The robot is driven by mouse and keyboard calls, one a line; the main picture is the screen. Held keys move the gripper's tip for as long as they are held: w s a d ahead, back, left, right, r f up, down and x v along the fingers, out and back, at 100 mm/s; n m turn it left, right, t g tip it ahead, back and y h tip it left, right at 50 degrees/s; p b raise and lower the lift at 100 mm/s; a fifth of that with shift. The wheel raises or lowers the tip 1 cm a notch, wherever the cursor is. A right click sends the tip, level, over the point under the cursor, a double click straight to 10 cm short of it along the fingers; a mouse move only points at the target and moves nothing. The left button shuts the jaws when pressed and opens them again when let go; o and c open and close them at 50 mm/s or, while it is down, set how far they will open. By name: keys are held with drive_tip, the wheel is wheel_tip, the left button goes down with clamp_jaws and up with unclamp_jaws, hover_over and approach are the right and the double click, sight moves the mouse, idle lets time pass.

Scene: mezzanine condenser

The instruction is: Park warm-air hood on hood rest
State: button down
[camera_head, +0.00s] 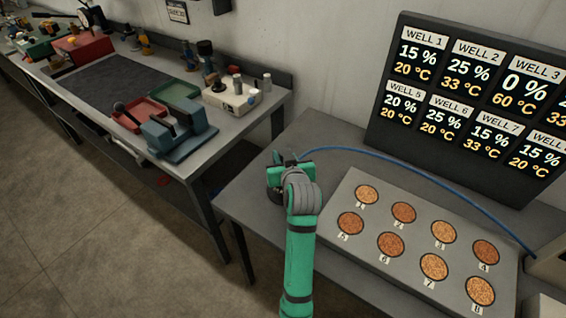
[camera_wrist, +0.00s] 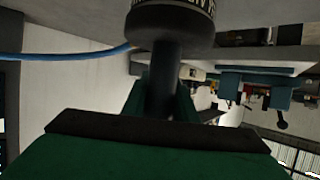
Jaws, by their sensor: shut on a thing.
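My gripper (camera_head: 300,170) is over the left part of the grey table, left of the well block. In the wrist view, my gripper (camera_wrist: 160,108) is shut on the dark stem of the warm-air hood (camera_wrist: 170,22). The hood's wide round end, with a pale band of lettering, is at the top of that view. A blue hose (camera_head: 425,172) runs from near my gripper across the table to the right edge; it also shows in the wrist view (camera_wrist: 70,57). In the head view my arm largely hides the hood. I cannot make out the hood rest.
A well block (camera_head: 345,265) with numbered round wells of orange grains fills the table's right part. A black display board (camera_head: 460,100) stands behind it. A cluttered workbench (camera_head: 210,130) with a blue vise-like fixture (camera_head: 180,130) stands left, across a gap.

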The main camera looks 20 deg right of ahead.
drive_tip(key=shift+f, duration=1.45)
drive_tip(key=shift+f, duration=0.15)
drive_tip(key=c, duration=1.4)
unclamp_jaws()
drive_tip(key=v, duration=1.2)
